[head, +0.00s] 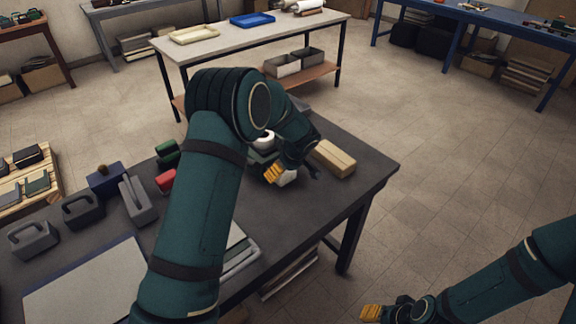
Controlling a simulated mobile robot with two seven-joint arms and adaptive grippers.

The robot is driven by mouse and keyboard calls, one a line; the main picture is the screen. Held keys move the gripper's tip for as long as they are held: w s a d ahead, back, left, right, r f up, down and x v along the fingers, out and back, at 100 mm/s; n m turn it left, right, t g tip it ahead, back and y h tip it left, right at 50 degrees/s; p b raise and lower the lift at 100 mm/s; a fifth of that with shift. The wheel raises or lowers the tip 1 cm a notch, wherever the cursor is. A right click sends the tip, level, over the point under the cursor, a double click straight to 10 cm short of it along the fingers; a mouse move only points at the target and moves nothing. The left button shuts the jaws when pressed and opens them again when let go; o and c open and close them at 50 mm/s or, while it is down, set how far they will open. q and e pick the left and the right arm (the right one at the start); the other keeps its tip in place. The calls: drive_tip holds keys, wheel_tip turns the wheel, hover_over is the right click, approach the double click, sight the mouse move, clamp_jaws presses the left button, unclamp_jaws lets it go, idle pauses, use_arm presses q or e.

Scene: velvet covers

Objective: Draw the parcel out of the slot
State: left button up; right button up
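A tan, box-shaped parcel (334,158) lies near the right end of the dark table. My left gripper (293,177) is over the table just left of the parcel. Its yellow-padded finger and its dark finger look spread apart, and it does not appear to hold the parcel. My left arm hides much of the table's middle. I cannot make out a slot. My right gripper (372,312) is low at the bottom edge, away from the table, with one yellow fingertip showing; its opening cannot be judged.
The dark table (295,215) also bears grey caddies (82,210), a blue box (106,178), a red item (166,180) and a pale board (85,285). A pale bench (300,32) stands behind.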

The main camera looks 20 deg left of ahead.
use_arm(q)
drive_tip(key=shift+f, duration=0.25)
drive_tip(key=shift+a, duration=0.1)
drive_tip(key=c, duration=1.2)
drive_tip(key=shift+c, duration=0.2)
